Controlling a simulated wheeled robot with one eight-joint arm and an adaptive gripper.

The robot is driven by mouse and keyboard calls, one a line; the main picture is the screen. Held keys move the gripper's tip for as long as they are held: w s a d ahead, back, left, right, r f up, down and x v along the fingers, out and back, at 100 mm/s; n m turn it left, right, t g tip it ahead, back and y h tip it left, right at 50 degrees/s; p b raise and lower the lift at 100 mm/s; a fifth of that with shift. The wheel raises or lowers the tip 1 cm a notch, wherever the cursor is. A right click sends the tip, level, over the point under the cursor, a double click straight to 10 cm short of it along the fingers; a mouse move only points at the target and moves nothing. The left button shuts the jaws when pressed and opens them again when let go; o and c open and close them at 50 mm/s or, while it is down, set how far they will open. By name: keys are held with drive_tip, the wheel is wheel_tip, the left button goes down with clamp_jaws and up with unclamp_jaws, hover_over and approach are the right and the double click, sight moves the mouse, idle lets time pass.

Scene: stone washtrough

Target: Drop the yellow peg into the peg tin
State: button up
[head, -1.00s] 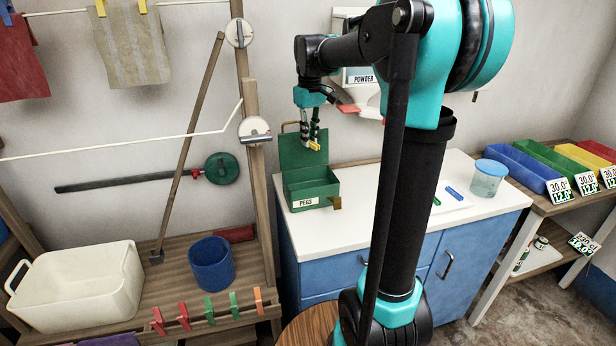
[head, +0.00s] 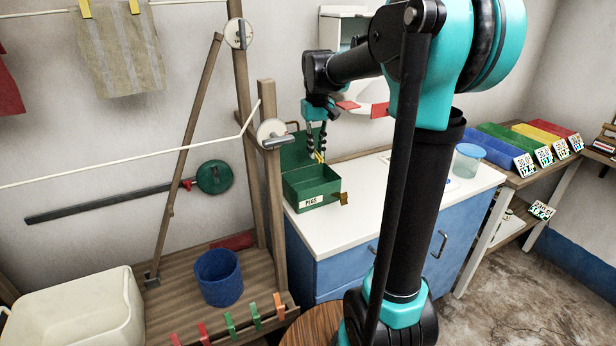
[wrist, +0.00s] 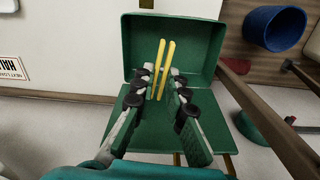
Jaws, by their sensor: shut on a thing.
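The yellow peg (head: 319,158) is held between the fingertips of my gripper (head: 317,151), which is shut on it. In the wrist view the peg (wrist: 161,66) points away from the fingers, its two prongs slightly apart. The green peg tin (head: 318,193), labelled PEGS, stands on the white counter with its lid open against the back. My gripper and the peg are over the tin's opening, near the lid. The tin (wrist: 213,48) also fills the middle of the wrist view. The head view does not show the tin's floor.
A wooden post (head: 272,190) rises just left of the tin. A blue pot (head: 218,278) and several coloured pegs on a rail are at lower left. A clear tub (head: 467,160) stands on the counter's right. A white POWDER dispenser (head: 343,30) hangs behind my arm.

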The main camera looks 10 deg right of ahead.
drive_tip(key=shift+f, duration=2.9)
drive_tip(key=o, duration=0.8)
wheel_tip(320, 180, up, 12)
drive_tip(key=shift+s, duration=0.1)
